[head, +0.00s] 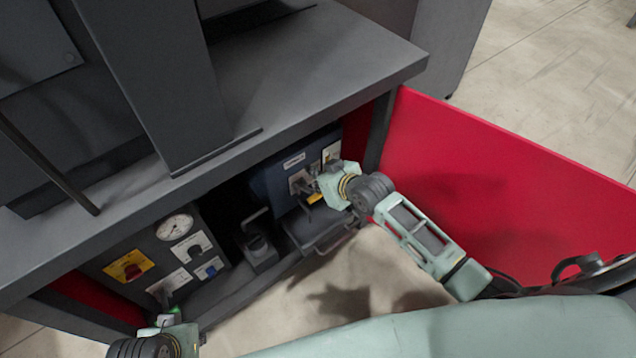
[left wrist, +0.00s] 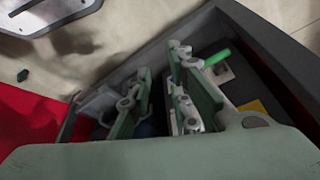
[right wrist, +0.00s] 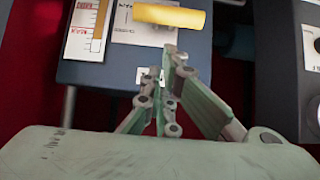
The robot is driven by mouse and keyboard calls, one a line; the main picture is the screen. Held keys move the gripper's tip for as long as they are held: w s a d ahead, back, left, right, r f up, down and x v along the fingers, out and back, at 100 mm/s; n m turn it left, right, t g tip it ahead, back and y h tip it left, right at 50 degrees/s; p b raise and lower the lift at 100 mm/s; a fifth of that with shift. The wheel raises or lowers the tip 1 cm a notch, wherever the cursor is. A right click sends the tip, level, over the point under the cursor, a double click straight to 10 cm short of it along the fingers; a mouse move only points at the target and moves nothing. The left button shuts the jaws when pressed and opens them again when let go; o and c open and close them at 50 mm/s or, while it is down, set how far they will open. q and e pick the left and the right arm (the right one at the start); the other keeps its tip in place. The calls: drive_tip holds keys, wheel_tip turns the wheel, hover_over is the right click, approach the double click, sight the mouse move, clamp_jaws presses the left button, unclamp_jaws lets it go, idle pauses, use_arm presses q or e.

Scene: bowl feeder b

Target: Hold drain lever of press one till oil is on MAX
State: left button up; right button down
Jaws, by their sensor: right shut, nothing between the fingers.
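The blue oil unit (head: 272,184) of the press sits inside the open cabinet. Its yellow lever handle (right wrist: 170,14) shows at the top of the right wrist view. A level scale (right wrist: 88,28) with orange marking and red lettering is beside it; I cannot read the oil level. My right gripper (head: 314,184) is at the front of this unit. Its fingers are shut and empty, with the tips (right wrist: 160,68) just below the yellow handle in the right wrist view. My left gripper (left wrist: 160,68) is open and empty, near a green handle (left wrist: 217,57) on the control panel side.
The control panel (head: 148,246) holds a round gauge (head: 174,226) and a red knob on a yellow plate (head: 129,266). A red door (head: 480,185) stands open at the right. The grey worktop (head: 320,60) overhangs the cabinet. Floor in front is clear.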

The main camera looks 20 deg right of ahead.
use_arm(q)
drive_tip(key=shift+v, duration=0.85)
use_arm(e)
drive_tip(key=shift+s+d+f, duration=0.1)
drive_tip(key=shift+s+f, duration=0.2)
drive_tip(key=shift+f, duration=0.35)
use_arm(q)
drive_tip(key=shift+w, duration=0.15)
use_arm(e)
drive_tip(key=shift+f, duration=0.2)
drive_tip(key=shift+s+f+b, duration=0.15)
drive_tip(key=shift+b, duration=0.3)
drive_tip(key=shift+s+d+t, duration=0.15)
drive_tip(key=shift+t, duration=0.15)
use_arm(q)
drive_tip(key=shift+s+r, duration=0.6)
drive_tip(key=shift+r, duration=0.1)
